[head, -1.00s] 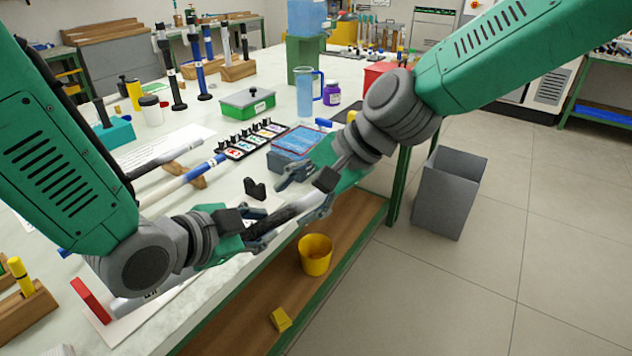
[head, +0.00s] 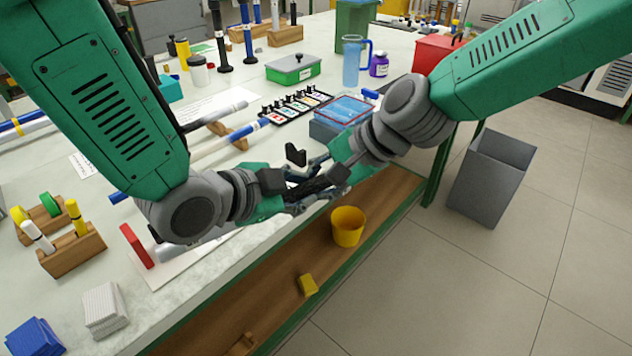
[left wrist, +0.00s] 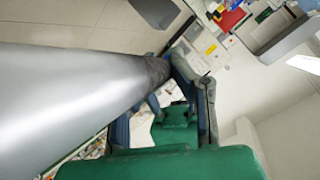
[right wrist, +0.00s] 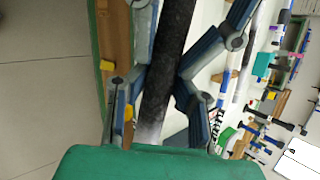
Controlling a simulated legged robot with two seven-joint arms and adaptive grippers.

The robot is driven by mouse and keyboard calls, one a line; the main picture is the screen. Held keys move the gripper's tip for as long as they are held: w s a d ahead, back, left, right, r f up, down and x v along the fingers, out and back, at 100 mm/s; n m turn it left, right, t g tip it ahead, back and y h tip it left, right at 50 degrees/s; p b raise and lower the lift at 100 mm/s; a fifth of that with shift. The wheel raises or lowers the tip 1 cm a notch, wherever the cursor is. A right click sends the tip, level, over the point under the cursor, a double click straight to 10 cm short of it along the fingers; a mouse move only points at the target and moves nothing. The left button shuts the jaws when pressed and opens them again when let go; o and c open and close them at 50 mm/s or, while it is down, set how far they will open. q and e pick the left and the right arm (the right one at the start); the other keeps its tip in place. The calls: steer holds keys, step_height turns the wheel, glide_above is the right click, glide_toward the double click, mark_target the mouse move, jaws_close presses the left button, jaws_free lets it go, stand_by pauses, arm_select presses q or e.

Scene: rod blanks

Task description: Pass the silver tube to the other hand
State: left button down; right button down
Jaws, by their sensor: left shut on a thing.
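The silver tube (head: 195,246) has a smooth silver length and a dark rough section (head: 308,188). It is held slantwise above the bench's front edge. My left gripper (head: 276,192) is shut on it near the dark section. In the left wrist view the silver length (left wrist: 65,100) fills the left side and its dark part (left wrist: 157,70) lies at the fingers. My right gripper (head: 318,182) faces the left one. In the right wrist view its open fingers (right wrist: 190,40) stand either side of the dark section (right wrist: 172,60), with a gap at the right finger's tip.
A blue box (head: 338,118), a black bracket (head: 295,154) and a rack of labelled pieces (head: 296,106) sit close behind the grippers. A red upright plate (head: 137,246) stands near the tube's silver end. Below are a yellow cup (head: 348,227) and a yellow block (head: 308,285) on the shelf.

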arm_select(q)
steer(key=c, duration=1.3)
jaws_free()
steer(key=shift+f, duration=0.1)
steer(key=shift+o, duration=0.2)
steer(key=v, duration=0.7)
steer(key=s+d+f+m+g+h, duration=0.1)
steer(key=s+d+f+g, duration=0.2)
steer(key=s+d+g, duration=0.3)
steer(key=s+a+f+n+y, duration=0.35)
steer(key=a+f+n, duration=0.65)
steer(key=f, duration=0.5)
steer(key=s+a+f+n+g+y, duration=0.2)
steer(key=s+a+f+n+y, duration=0.3)
steer(key=s+a+f, duration=0.7)
steer(key=a+f+n, duration=0.1)
steer(key=a, duration=0.3)
steer(key=shift+s+a+f, duration=0.2)
steer(key=shift+s+f, duration=0.1)
steer(key=shift+s, duration=0.05)
steer(key=shift+y, duration=0.25)
